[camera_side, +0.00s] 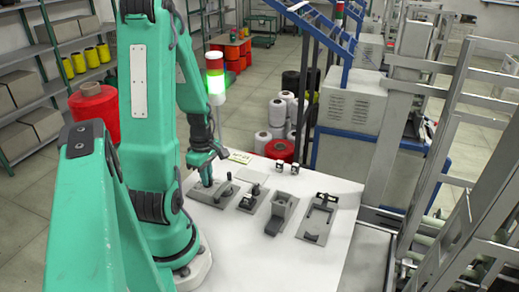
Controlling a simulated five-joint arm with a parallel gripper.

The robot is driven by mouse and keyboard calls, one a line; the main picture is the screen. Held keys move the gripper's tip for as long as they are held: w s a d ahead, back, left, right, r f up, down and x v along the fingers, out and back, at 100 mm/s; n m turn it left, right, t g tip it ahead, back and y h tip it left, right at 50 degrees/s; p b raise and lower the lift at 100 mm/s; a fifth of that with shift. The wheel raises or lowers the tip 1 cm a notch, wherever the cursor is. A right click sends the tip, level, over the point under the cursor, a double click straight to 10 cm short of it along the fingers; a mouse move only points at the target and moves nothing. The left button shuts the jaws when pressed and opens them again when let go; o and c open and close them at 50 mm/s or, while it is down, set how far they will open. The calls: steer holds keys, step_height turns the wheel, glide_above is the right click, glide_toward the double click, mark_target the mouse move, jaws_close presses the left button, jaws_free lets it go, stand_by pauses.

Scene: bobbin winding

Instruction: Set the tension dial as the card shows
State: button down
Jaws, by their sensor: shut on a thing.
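My gripper (207,181) is at the left end of the white table, pointing down over the leftmost grey fixture plate (218,204). It is shut on a small grey upright part there, which the fingers largely cover; I cannot tell whether it is the tension dial. A second small upright post (228,188) stands beside it on the same plate. A pale yellow-green card (240,157) is at the table's back edge; its marks are too small to read.
To the right stand a plate with a dark part (247,201), a grey block fixture (280,213) and a plate with a dark frame (318,220). Two small white-and-dark blocks (287,167) sit at the back. The table's front is clear. A lit signal tower (215,80) rises behind the arm.

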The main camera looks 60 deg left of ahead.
steer(key=c, duration=1.5)
jaws_free()
steer(key=shift+r, duration=0.15)
steer(key=shift+r, duration=3.75)
